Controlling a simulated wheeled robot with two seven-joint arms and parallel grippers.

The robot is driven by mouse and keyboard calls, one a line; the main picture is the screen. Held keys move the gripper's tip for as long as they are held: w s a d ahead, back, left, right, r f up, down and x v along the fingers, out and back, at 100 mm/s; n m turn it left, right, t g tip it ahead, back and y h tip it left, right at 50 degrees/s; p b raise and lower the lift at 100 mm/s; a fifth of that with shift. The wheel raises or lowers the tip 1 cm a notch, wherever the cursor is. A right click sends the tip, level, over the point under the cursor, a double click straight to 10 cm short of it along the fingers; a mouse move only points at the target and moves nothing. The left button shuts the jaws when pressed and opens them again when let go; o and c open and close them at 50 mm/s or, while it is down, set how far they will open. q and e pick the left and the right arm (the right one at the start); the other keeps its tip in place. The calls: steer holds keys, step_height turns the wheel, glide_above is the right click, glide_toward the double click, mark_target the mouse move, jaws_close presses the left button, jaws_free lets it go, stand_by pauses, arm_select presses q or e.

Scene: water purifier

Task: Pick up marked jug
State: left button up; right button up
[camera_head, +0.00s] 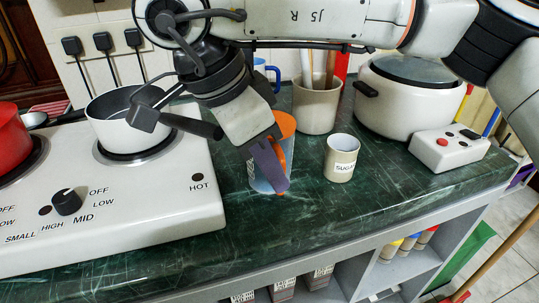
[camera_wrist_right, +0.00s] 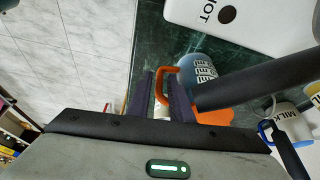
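The marked jug (camera_head: 284,126) stands upright on the green counter (camera_head: 240,225), right of the stove. It has an orange rim and handle, and is partly hidden behind my right gripper (camera_head: 268,167). In the right wrist view, the jug (camera_wrist_right: 203,72) shows dark printed marks and its orange handle (camera_wrist_right: 164,72). My right gripper (camera_wrist_right: 164,95) has its two dark fingers apart, one on each side of the handle, with a gap still showing. Whether a finger touches the handle is unclear. My left gripper is not in view.
A pot (camera_head: 112,120) sits on the stove (camera_head: 130,215), its dark handle pointing towards the jug. A sugar cup (camera_head: 341,160), a utensil holder (camera_head: 316,105) and a white cooker (camera_head: 402,100) stand right of the jug. A milk mug (camera_wrist_right: 292,125) is behind it. Counter in front is clear.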

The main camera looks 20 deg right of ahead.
steer(key=x, duration=0.5)
steer(key=shift+b, duration=0.4)
jaws_close()
steer(key=shift+r, duration=0.1)
stand_by(0.8)
